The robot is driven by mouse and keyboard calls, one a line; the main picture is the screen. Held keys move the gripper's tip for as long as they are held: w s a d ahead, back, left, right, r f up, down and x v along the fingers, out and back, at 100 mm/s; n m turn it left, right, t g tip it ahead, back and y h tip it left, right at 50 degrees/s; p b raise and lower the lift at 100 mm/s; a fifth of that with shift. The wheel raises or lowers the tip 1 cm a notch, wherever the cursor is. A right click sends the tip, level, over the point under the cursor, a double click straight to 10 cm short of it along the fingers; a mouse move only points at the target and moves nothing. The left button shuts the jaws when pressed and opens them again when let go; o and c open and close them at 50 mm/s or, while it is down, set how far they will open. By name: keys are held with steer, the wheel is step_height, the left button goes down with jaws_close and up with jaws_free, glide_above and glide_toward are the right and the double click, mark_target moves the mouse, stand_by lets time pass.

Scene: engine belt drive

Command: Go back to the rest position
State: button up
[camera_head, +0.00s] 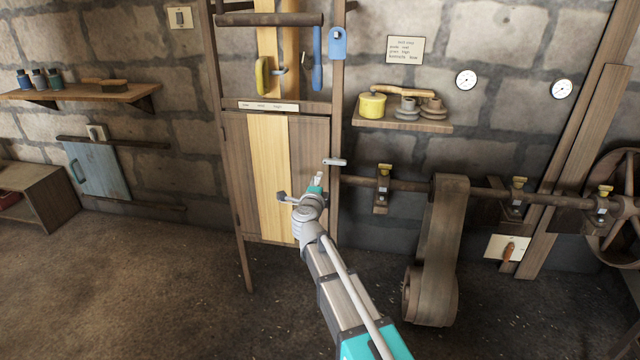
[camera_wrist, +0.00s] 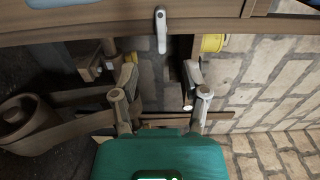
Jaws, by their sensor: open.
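My gripper (camera_head: 318,177) is at the end of my arm, in front of the wooden cabinet's right edge in the head view. In the wrist view my gripper (camera_wrist: 160,80) shows two grey fingers spread apart with nothing held between them. A small grey lever handle (camera_head: 335,161) sits just above and right of my gripper in the head view. The same handle (camera_wrist: 160,30) shows beyond the fingertips in the wrist view, apart from them. My arm reaches out from the bottom of the head view.
The cabinet (camera_head: 308,150) has tools hanging above. A shaft (camera_head: 400,186) with a wide belt (camera_head: 437,240) runs along the wall to the right. A shelf (camera_head: 400,122) holds a yellow pot (camera_head: 372,105). The floor at left (camera_head: 130,290) is clear.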

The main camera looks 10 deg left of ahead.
steer(key=s+d+f+n+g+y, duration=0.6)
steer(key=s+d+f+n+g, duration=0.6)
steer(key=s+d+f+n, duration=0.45)
steer(key=s+d+f+n+g+h, duration=0.2)
steer(key=s+d+g+h, duration=0.35)
steer(key=s+d, duration=0.8)
step_height(320, 180, up, 30)
steer(key=w+p, duration=0.1)
steer(key=p, duration=2.9)
steer(key=shift+d, duration=0.35)
steer(key=shift+g, duration=0.25)
